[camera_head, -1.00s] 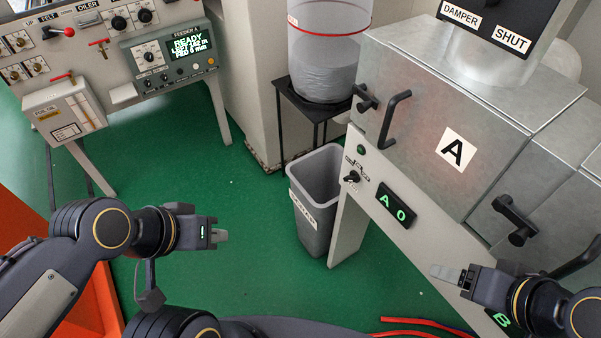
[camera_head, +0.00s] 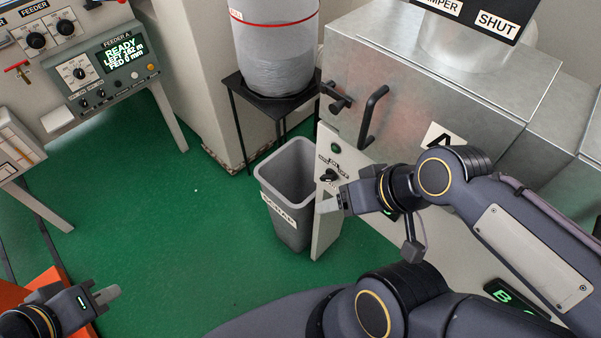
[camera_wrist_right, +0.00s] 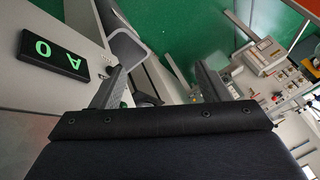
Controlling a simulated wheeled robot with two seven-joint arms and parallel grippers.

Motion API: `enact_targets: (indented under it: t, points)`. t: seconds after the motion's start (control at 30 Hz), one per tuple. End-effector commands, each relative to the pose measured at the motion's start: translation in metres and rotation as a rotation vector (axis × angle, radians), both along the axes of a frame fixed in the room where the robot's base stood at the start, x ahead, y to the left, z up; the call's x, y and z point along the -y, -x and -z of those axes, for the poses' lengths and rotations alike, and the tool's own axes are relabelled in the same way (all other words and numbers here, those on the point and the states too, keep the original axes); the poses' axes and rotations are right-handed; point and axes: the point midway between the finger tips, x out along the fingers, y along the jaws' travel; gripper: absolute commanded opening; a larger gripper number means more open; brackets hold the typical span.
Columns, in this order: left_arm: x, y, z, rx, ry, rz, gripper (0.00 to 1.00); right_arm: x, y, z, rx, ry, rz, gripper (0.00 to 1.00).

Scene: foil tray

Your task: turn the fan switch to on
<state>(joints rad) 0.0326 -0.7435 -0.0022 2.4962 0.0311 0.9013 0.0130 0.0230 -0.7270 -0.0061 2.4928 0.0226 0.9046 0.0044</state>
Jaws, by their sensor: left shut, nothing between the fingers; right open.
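The switch (camera_head: 327,175) is a small black knob on the pale front panel of the machine, below a round green button. Its label is too small to read, and I cannot tell its setting. My right gripper (camera_head: 331,205) is just below the knob in the head view, with a gap still visible. In the right wrist view its two fingers (camera_wrist_right: 157,86) are apart, and a dark shape near the left finger may be the knob. My left gripper (camera_head: 108,294) is shut and empty at the lower left, far from the switch.
A grey scrap bin (camera_head: 287,190) stands left of the panel, close to my right gripper. A black handle (camera_head: 372,115) sticks out above. The lit display (camera_wrist_right: 54,54) shows A 0. A feeder console (camera_head: 115,68) is at the left, with open green floor between.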

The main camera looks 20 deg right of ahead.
Motion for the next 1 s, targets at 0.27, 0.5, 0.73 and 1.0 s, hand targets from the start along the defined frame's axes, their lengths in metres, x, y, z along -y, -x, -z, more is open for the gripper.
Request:
enact_targets:
  t: [0.27, 0.5, 0.73, 1.0]
  points:
    - [0.000, 0.000, 0.006, -0.001, 0.000, 0.000, 0.00, -0.002, -0.002, 0.020, -0.077, 0.068, -0.153, 0.69]
    - [0.000, 0.000, 0.013, -0.001, 0.000, 0.000, 0.00, -0.004, -0.005, 0.047, -0.180, 0.171, -0.375, 0.69]
    - [0.000, 0.000, 0.024, -0.001, 0.000, 0.000, 0.00, -0.004, -0.010, 0.089, -0.342, 0.353, -0.739, 0.69]
    - [0.000, 0.000, 0.044, -0.001, 0.000, 0.000, 0.00, 0.006, -0.031, 0.154, -0.658, 0.755, -1.424, 0.69]
